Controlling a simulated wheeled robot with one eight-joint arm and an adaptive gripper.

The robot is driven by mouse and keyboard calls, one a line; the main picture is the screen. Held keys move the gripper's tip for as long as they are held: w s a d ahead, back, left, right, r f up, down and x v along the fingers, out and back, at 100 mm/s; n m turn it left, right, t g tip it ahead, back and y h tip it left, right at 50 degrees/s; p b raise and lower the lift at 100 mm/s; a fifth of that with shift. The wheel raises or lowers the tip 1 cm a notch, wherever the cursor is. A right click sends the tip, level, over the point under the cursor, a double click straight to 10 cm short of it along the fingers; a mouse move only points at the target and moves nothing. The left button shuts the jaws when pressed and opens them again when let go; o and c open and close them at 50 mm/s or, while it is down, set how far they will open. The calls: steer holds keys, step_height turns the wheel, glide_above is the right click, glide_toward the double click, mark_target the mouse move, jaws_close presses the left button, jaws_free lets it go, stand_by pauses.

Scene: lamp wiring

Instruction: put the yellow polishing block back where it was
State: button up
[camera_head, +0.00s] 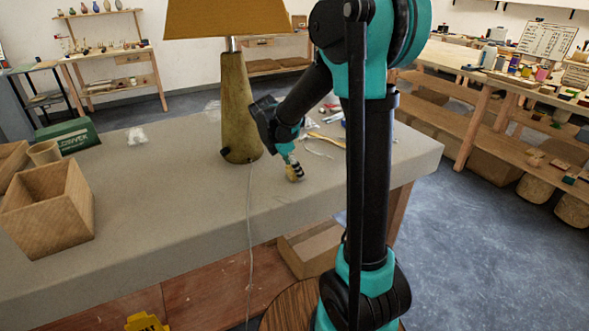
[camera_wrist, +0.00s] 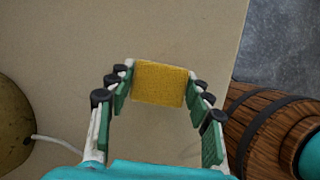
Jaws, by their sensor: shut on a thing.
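The yellow polishing block (camera_wrist: 160,84) sits between the fingertips of my gripper (camera_wrist: 158,92) in the wrist view, with the grey-beige tabletop behind it. My gripper is shut on it, one green-padded finger at each side. In the head view my gripper (camera_head: 292,172) points down near the table's front edge, just right of the lamp base, and the block (camera_head: 291,178) shows only as a small yellow patch at its tips. I cannot tell whether the block touches the table (camera_head: 200,200).
The lamp (camera_head: 238,110) stands left of my gripper, its pale cord (camera_head: 249,220) hanging over the front edge. Small tools and wire (camera_head: 325,140) lie behind. A wooden box (camera_head: 48,210) and a green box (camera_head: 68,136) are at left. A barrel (camera_wrist: 265,130) stands off the edge.

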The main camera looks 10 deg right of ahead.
steer(key=o, duration=1)
steer(key=shift+f, duration=0.1)
steer(key=v, duration=1.2)
steer(key=s+d+f+m+t+y, duration=0.1)
steer(key=s+d+f+m, duration=0.3)
steer(key=s+f+m, duration=0.4)
steer(key=s+d+f+m+t+y, duration=0.1)
steer(key=s+d+f+m+y, duration=0.2)
steer(key=s+f+m, duration=0.6)
steer(key=s+d+m, duration=0.1)
steer(key=s+m, duration=0.2)
steer(key=m, duration=0.1)
steer(key=shift+s+d+m+t, duration=0.2)
steer(key=shift+s+m+t, duration=0.1)
steer(key=shift+t, duration=0.1)
